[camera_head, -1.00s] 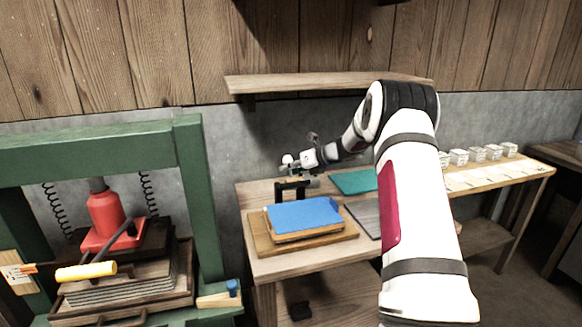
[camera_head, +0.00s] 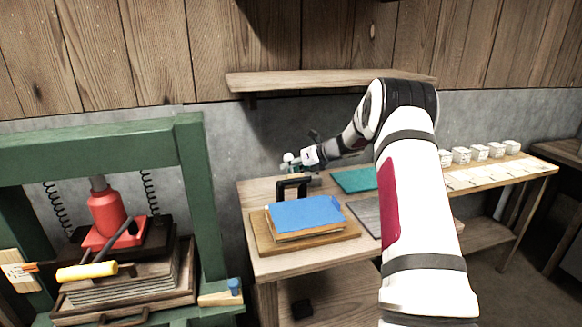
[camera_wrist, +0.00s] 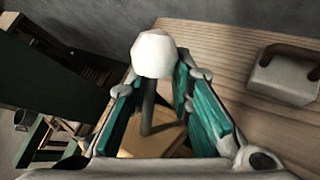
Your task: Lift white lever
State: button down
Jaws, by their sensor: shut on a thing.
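The white lever shows in the wrist view as a white faceted knob (camera_wrist: 155,53) on a dark rod that stands between the teal-padded fingers. In the head view its small white knob (camera_head: 288,157) is at the far left corner of the wooden table, above a black bracket (camera_head: 293,187). My gripper (camera_wrist: 162,82) is shut on the lever's rod, just below the knob. The gripper also shows in the head view (camera_head: 299,161), small and partly hard to make out. The rod's lower end is partly hidden by the gripper.
A blue sheet (camera_head: 304,215) lies on a wooden board in front of the bracket. A teal sheet (camera_head: 355,179) and a grey plate (camera_head: 366,214) lie to the right. A wooden shelf (camera_head: 325,80) hangs above. A green press frame (camera_head: 192,200) stands left.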

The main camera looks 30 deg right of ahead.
jog(key=shift+w+a+r, duration=0.4)
jog(key=shift+r, duration=0.2)
jog(key=c, duration=1.3)
grip_release()
jog(key=shift+o, duration=0.3)
jog(key=shift+s+d+f, duration=0.1)
jog(key=shift+f, duration=0.15)
jog(key=shift+s+d+r, duration=0.1)
jog(key=shift+s+d, duration=0.15)
jog(key=shift+s, duration=0.05)
jog(key=v, duration=1.1)
jog(key=shift+s+r, duration=0.1)
